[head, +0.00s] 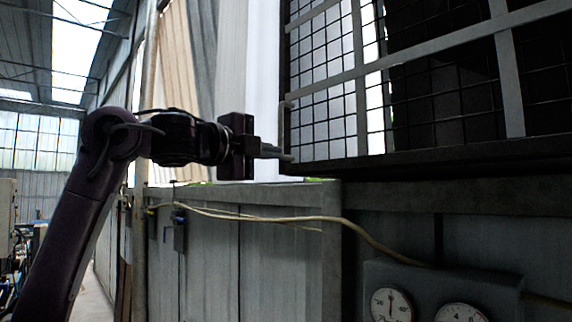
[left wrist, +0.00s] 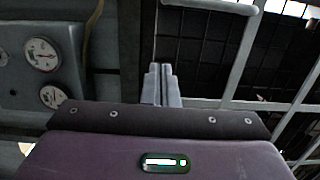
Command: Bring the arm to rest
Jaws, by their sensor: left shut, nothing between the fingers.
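My left arm comes in from the left in the head view, bent at the elbow, with the forearm level. My left gripper (head: 284,155) is shut and empty, its fingers pointing right, close to the lower left corner of a dark mesh-covered frame (head: 400,165). In the left wrist view the two grey fingers of my left gripper (left wrist: 161,70) lie together with nothing between them. I cannot tell from these views whether the fingertips touch the frame. My right gripper is in neither view.
A grey box with two round gauges (head: 391,304) sits low at the right, and the gauges also show in the left wrist view (left wrist: 42,54). A pale cable (head: 345,222) runs along the grey panel wall (head: 280,250). An open aisle lies at the far left.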

